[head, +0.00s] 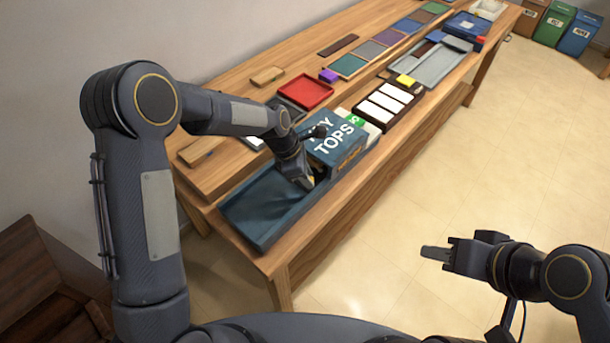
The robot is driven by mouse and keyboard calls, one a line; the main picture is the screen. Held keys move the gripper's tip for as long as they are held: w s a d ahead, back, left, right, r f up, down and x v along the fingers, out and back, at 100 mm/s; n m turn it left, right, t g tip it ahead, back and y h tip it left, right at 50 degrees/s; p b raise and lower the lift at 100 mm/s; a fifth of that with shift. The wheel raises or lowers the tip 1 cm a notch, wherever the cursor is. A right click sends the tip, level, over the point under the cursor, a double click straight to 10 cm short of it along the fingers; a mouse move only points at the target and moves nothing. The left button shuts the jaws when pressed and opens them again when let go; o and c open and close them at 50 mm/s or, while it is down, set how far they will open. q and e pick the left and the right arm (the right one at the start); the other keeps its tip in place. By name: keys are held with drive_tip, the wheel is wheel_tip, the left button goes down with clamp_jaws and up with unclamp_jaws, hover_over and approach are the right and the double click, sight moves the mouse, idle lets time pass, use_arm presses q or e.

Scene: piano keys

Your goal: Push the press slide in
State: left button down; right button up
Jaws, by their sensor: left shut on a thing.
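A blue box (336,146) with white lettering ending in "TOPS" stands on the wooden bench, with a dark knob on top. A dark blue tray (252,212) lies in front of its near left end. My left gripper (309,182) points down at the box's near left end, above the tray's edge. It is shut on a small part there that seems to be the press slide, mostly hidden by the fingers. My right gripper (436,253) is off the bench, over the floor, with nothing visible in it; its finger gap is unclear.
Several coloured panels and a blue case (468,25) lie farther along. Bins (579,33) stand at the back right. The floor beside the bench is clear.

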use_arm(q)
drive_tip(key=shift+w+d+r, duration=0.1)
drive_tip(key=shift+w+d, duration=0.05)
drive_tip(key=shift+w, duration=0.05)
drive_tip(key=c, duration=1.6)
unclamp_jaws()
drive_tip(key=o, duration=0.4)
drive_tip(key=shift+d, duration=0.1)
drive_tip(key=shift+c, duration=0.2)
drive_tip(key=b+v, duration=0.1)
drive_tip(key=v, duration=0.6)
drive_tip(key=shift+a+r, duration=0.25)
drive_tip(key=shift+r, duration=0.05)
drive_tip(key=shift+s, duration=0.1)
